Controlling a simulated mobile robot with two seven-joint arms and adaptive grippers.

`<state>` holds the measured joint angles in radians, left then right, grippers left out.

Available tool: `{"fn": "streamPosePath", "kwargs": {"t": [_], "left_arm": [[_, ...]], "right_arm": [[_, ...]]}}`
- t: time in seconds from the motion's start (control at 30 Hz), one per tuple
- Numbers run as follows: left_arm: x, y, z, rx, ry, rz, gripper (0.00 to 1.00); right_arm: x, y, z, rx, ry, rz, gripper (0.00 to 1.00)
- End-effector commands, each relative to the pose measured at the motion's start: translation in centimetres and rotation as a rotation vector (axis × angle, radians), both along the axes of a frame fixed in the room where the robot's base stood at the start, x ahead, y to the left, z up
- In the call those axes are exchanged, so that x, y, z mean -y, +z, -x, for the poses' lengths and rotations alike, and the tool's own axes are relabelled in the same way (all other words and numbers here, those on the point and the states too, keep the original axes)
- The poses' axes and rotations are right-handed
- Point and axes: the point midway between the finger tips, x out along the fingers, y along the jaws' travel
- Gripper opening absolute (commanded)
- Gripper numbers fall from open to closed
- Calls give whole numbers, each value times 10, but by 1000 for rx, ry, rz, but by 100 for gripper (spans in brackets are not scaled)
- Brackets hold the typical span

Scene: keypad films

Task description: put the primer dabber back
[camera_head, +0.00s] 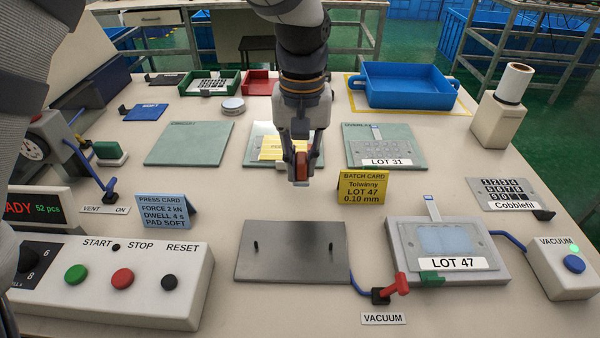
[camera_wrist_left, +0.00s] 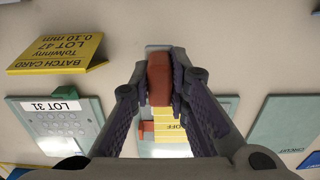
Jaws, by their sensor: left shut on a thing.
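My left gripper (camera_head: 301,150) points down over the middle of the table. It is shut on a red-brown block, apparently the primer dabber (camera_head: 301,168). In the left wrist view the dabber (camera_wrist_left: 159,78) sits between the two dark fingertips (camera_wrist_left: 160,88). It is held above the table, in front of a pale green board (camera_head: 252,154) with a yellow labelled piece (camera_head: 270,148) on it. The gripper partly hides that board. I cannot tell which spot is the dabber's own place. My right gripper is not in view.
A yellow batch card (camera_head: 362,187) stands to the right of the gripper, and a bare grey plate (camera_head: 291,252) lies in front. The LOT 47 fixture (camera_head: 405,262) is at front right. A round tin (camera_head: 232,105) and a blue tray (camera_head: 408,88) are farther back.

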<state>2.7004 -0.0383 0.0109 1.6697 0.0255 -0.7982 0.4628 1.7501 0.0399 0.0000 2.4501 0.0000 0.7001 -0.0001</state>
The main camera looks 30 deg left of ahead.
Motion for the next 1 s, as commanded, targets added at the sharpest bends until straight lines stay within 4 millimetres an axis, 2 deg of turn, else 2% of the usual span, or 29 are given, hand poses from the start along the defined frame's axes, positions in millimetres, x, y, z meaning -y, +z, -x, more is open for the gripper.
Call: {"fn": "streamPosePath", "kwargs": {"t": [0.1, 0.17, 0.53, 0.57, 0.63, 0.9, 1.0], "left_arm": [[-3, -26, 3, -6, 1, 1, 0], [-3, -33, 3, -5, 1, 0, 0], [-3, -36, 2, 0, 1, 0, 0], [-3, -37, 2, 0, 1, 0, 18], [-3, -37, 2, 0, 1, 0, 34], [-3, -36, 2, 0, 1, 0, 36], [-3, -29, 1, 4, 1, 1, 36]], "right_arm": [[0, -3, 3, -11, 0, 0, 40], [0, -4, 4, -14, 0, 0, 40], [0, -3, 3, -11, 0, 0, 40], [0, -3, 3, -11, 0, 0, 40], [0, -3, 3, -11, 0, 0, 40], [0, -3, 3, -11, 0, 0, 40], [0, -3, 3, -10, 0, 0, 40]]}}
